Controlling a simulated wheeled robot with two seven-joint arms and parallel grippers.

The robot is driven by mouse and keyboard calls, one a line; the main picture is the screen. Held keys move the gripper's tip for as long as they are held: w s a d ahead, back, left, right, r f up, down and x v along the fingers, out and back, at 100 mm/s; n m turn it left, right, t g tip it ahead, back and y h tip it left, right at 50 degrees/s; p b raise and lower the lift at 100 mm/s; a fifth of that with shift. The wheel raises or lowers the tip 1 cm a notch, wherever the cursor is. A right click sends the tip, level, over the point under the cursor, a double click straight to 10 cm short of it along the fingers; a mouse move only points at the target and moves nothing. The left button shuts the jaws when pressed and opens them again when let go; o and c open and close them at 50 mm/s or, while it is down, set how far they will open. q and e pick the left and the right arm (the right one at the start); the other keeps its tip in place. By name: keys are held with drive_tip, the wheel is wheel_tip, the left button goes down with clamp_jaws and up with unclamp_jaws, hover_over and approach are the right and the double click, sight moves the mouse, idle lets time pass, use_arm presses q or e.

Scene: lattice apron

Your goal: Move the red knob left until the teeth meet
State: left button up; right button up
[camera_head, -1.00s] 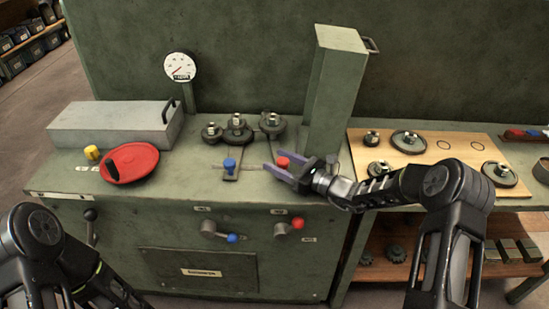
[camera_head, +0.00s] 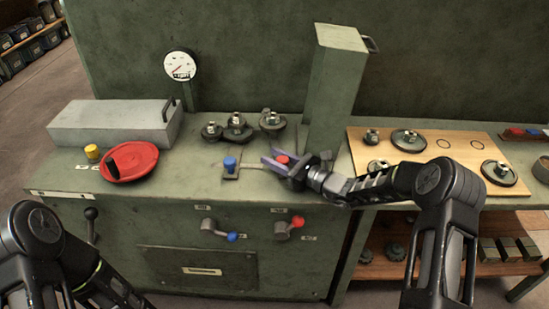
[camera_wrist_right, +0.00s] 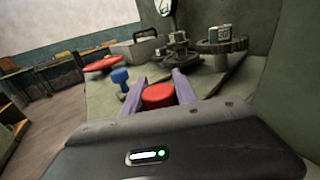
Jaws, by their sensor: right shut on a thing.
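The red knob (camera_head: 282,160) stands on the green bench top, right of the blue knob (camera_head: 230,163). My right gripper (camera_head: 270,157) has its purple fingers shut on the red knob, one on each side. In the right wrist view the red knob (camera_wrist_right: 158,95) sits between the fingers. Behind the knobs are toothed gears: a left gear (camera_head: 211,131), a middle gear (camera_head: 237,130) and a right gear (camera_head: 272,122). The right gear appears apart from the middle one. My left gripper is out of view; only its arm shows at lower left.
A tall green column (camera_head: 334,90) rises behind my right gripper. A wooden board (camera_head: 440,148) with gears is at the right. Levers (camera_head: 285,229) stick out of the front panel.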

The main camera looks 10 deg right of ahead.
clamp_jaws()
idle(0.6)
